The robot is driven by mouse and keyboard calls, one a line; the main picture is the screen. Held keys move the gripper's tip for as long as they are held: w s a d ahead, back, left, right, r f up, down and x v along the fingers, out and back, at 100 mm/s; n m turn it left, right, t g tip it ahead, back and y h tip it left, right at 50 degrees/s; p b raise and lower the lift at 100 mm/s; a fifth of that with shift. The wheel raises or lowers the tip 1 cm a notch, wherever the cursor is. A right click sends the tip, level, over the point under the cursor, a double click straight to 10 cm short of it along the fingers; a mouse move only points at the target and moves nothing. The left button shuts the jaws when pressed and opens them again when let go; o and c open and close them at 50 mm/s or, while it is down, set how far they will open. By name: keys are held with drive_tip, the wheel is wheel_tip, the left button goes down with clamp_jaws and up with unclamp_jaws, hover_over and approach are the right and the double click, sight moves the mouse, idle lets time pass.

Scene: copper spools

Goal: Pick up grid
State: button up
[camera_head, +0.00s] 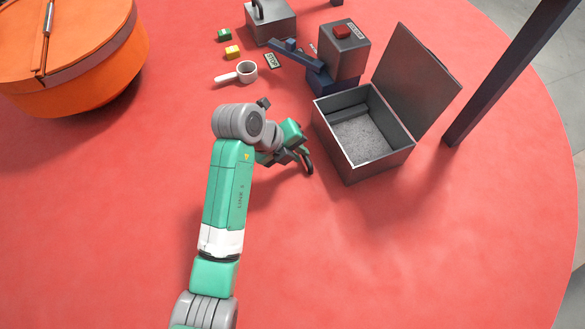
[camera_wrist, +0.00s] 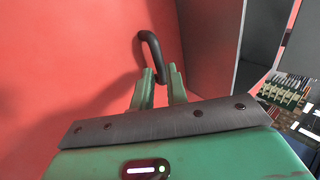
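No piece shows that I can surely name as the grid. My gripper (camera_head: 298,158) is left of the open grey box (camera_head: 378,163), well in front of that piece. In the wrist view my two green fingers (camera_wrist: 161,83) stand slightly apart. A dark curved bar (camera_wrist: 150,52) has its lower end at the fingertips. I cannot tell whether they clamp it. The bar also shows in the head view (camera_head: 309,163).
The box's lid (camera_head: 418,80) stands open. Behind the box are a grey block with a red button (camera_head: 345,52) and a lidded grey case (camera_head: 270,24). The front is clear.

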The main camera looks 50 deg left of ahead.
sight(304, 157)
drive_tip(key=b+x, duration=0.2)
drive_tip(key=x, duration=0.2)
drive_tip(key=shift+w+f+b, duration=0.1)
drive_tip(key=shift+f+b, duration=0.2)
drive_tip(key=shift+f, duration=0.1)
drive_tip(key=shift+r, duration=0.15)
clamp_jaws()
drive_tip(key=shift+r, duration=0.1)
drive_tip(key=shift+r, duration=0.5)
drive_tip(key=r, duration=0.1)
drive_tip(key=r+b, duration=0.1)
drive_tip(key=shift+s+d+r, duration=0.15)
drive_tip(key=shift+s+r, duration=0.1)
drive_tip(key=shift+s, duration=0.1)
drive_tip(key=s+d, duration=0.3)
drive_tip(key=s, duration=0.4)
drive_tip(key=s+d+r, duration=0.1)
drive_tip(key=s+d, duration=0.2)
drive_tip(key=s, duration=0.4)
drive_tip(key=shift+r+b, duration=0.2)
drive_tip(key=shift+b, duration=0.25)
